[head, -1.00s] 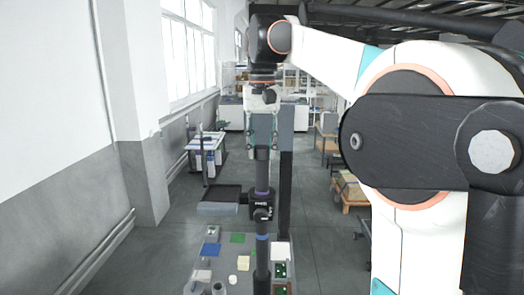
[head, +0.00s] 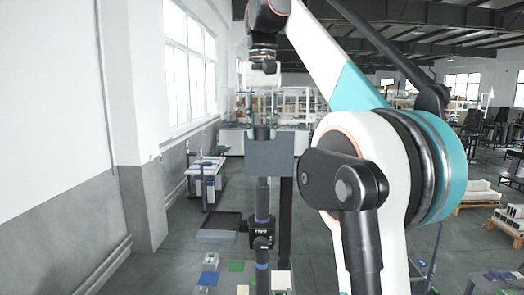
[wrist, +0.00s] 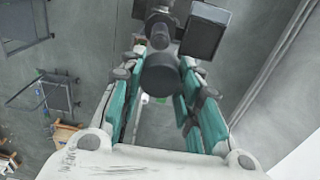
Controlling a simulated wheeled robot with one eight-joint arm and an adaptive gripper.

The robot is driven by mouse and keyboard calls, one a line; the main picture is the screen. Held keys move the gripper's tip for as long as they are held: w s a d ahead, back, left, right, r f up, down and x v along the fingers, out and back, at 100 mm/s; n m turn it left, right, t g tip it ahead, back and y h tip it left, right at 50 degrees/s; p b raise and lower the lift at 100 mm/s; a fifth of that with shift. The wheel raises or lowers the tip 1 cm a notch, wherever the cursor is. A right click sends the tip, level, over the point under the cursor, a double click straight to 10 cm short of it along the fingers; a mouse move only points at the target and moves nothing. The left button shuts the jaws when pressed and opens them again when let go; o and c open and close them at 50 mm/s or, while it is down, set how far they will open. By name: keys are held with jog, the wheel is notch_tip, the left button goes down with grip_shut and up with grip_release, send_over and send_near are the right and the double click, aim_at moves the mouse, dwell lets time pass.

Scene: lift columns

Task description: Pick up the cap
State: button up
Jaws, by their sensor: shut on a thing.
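My gripper (head: 262,128) hangs straight down above the dark column (head: 263,205). In the wrist view its teal fingers (wrist: 163,65) are closed in around a dark, round piece (wrist: 160,75), which I take to be the cap. In the head view this dark piece (head: 262,133) shows small between the fingertips, in front of a grey panel (head: 269,155). The column's upper end shows at the panel's lower edge, with a visible gap up to the fingertips. The exact finger contact is too small to tell.
A dark tray (head: 219,227) sticks out left of the column. Blue (head: 208,278) and green (head: 236,267) pads lie on the bench at the bottom. A white side table (head: 205,172) stands further back. A wall (head: 60,150) bounds the left side; open floor lies between.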

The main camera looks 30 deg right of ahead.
aim_at(262, 127)
notch_tip(262, 127, up, 7)
jog(key=p, duration=0.3)
jog(key=shift+r+p, duration=0.7)
jog(key=shift+p, duration=0.05)
jog(key=shift+r+p, duration=0.45)
jog(key=shift+p, duration=0.15)
